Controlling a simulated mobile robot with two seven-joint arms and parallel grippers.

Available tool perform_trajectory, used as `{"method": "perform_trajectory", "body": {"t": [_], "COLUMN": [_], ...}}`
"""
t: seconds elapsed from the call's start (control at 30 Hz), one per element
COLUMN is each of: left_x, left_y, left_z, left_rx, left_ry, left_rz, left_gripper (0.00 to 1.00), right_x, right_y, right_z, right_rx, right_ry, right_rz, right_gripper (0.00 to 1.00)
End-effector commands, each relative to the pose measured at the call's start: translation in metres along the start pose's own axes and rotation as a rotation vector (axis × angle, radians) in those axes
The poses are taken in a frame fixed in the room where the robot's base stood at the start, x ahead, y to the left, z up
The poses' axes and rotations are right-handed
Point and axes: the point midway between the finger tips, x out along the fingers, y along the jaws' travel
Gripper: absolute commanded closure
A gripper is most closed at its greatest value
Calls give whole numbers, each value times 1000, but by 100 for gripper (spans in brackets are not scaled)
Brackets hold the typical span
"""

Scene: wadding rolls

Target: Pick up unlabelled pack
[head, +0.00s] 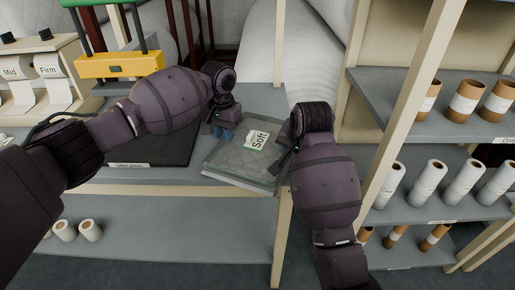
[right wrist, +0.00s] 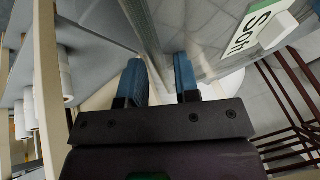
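A flat, clear-wrapped grey-green pack (head: 232,168) lies on the bench, its front edge near the bench's front edge. A white and green label reading "Soft" (head: 257,140) is on its top; the label also shows in the right wrist view (right wrist: 262,25). My left gripper (head: 223,133) points down at the pack's back left part, blue fingertips close to it; its opening is unclear. My right gripper (right wrist: 160,75) is at the pack's right side, its blue fingers apart with a gap between them. The pack's edge (right wrist: 142,18) runs just beyond the fingertips; contact is unclear.
A dark label press plate (head: 150,145) with a yellow-barred frame (head: 120,65) stands left of the pack. Roll dispensers marked "Mid" and "Firm" (head: 35,75) are further left. A shelf rack (head: 400,120) with several rolls stands close on the right.

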Motion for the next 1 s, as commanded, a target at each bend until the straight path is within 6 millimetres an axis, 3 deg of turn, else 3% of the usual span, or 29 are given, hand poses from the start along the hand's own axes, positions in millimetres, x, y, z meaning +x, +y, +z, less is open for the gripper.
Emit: {"method": "perform_trajectory", "body": {"t": [0.13,0.3,0.33,0.73,1.0], "left_x": [0,0,0,-6,-44], "left_y": [0,0,0,0,-1], "left_z": [0,0,0,0,-1], "left_rx": [0,0,0,0,0], "left_ry": [0,0,0,5,38], "left_rz": [0,0,0,-3,-17], "left_gripper": [74,100,100,100,100], "right_x": [0,0,0,-5,-36], "right_y": [0,0,0,-2,-12], "right_z": [0,0,0,-2,-16], "right_rx": [0,0,0,0,-4], "right_ry": [0,0,0,5,37], "right_rz": [0,1,1,-2,-19], "right_gripper": [70,97,100,100,100]}}
